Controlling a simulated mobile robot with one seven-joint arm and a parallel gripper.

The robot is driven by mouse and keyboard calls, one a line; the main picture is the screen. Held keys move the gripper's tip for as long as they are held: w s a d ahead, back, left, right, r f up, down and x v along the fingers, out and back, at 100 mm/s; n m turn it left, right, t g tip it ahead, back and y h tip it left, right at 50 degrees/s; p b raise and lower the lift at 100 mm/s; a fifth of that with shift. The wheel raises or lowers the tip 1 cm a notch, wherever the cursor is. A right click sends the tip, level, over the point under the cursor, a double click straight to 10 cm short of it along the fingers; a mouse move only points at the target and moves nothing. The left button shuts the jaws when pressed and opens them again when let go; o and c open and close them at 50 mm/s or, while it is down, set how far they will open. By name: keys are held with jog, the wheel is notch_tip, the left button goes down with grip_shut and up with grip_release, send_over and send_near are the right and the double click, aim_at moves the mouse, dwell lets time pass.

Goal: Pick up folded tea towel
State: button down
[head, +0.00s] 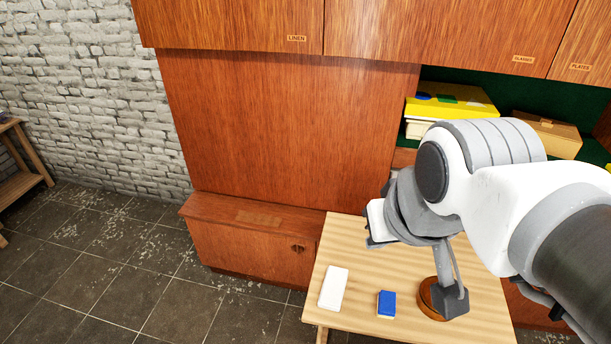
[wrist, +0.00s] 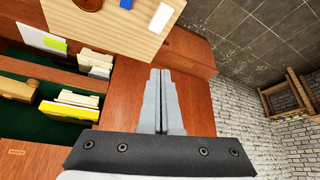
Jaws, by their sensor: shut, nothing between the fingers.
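A flat white rectangular piece (head: 333,288), which looks like the folded tea towel, lies on the light wooden table (head: 345,244) at its left side. It also shows near the top of the wrist view (wrist: 161,17).
A round brown wooden item (head: 427,296) stands on the table, partly hidden by my arm. The wall unit (head: 290,125) rises behind the table, with a low cabinet (head: 245,250) at left. A yellow box (head: 455,98) and a brown box (head: 548,132) sit on its shelf.

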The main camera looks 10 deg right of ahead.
jog(key=c, duration=1.6)
grip_release()
jog(key=c, duration=1.3)
grip_release()
jog(key=shift+c, duration=0.2)
jog(key=shift+o, duration=1.2)
jog(key=shift+w+f+b, duration=0.25)
jog(key=shift+b, duration=0.05)
jog(key=o, duration=1.1)
jog(key=w+f+m+g+b, duration=0.2)
jog(key=w+f+b, duration=0.3)
jog(key=w+f, duration=0.2)
jog(key=shift+w+f+g, duration=0.3)
jog(key=shift+w+f, duration=0.05)
jog(key=shift+w, duration=0.2)
jog(key=m+g+b, duration=0.3)
jog(key=b, duration=0.7)
send_over(334, 285)
notch_tip(334, 285, down, 27)
jog(key=shift+s+a+f, duration=0.1)
jog(key=shift+a+f, duration=0.05)
jog(key=shift+f, duration=0.05)
jog(key=shift+f+b, duration=0.8)
jog(key=shift+f, duration=1.75)
